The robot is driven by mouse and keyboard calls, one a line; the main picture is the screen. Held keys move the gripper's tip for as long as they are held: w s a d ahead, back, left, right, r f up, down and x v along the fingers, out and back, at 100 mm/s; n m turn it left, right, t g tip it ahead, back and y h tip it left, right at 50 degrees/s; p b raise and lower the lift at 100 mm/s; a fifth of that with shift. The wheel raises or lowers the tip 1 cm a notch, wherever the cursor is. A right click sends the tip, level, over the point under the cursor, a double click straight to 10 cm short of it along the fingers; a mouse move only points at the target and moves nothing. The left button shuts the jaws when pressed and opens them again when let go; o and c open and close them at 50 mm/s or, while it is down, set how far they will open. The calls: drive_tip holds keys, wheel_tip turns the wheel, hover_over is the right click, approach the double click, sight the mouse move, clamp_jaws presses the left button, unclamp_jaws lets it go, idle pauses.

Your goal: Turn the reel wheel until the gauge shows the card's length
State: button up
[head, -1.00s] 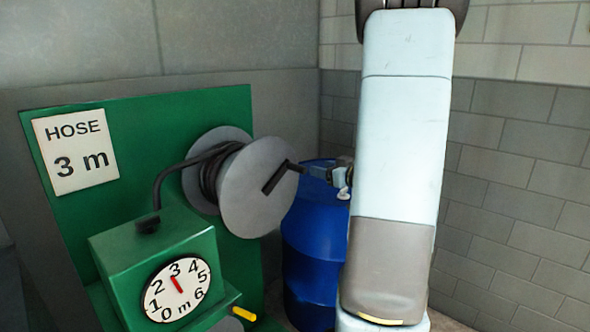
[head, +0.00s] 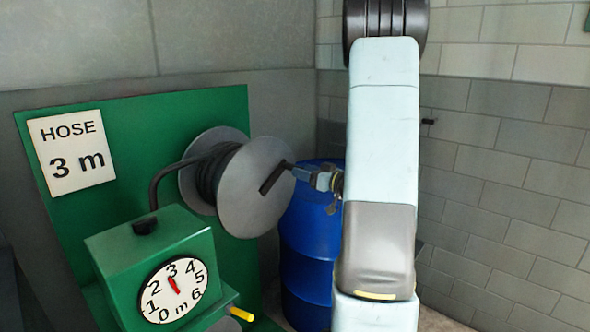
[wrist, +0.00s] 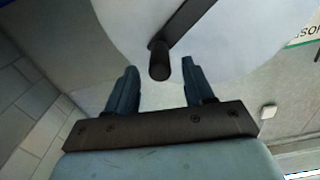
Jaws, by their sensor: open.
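The card (head: 72,152) on the green panel reads "HOSE 3 m". The round white gauge (head: 160,288) on the green box runs 0 to 6 m; its red needle points up, close to the 3. The grey reel wheel (head: 245,205) with black hose behind it has a dark crank with a peg handle (head: 278,176). My gripper (head: 318,178) is right of the wheel, at the peg's outer end. In the wrist view, my gripper (wrist: 161,67) is open, with the dark peg (wrist: 159,64) between its fingertips; I cannot tell whether they touch.
A blue drum (head: 312,242) stands behind and right of the wheel. A yellow-tipped lever (head: 242,314) sticks out beside the gauge box (head: 150,245). A grey brick wall (head: 500,170) closes the right side.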

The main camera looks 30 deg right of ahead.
drive_tip(key=shift+x, duration=2.4)
clamp_jaws()
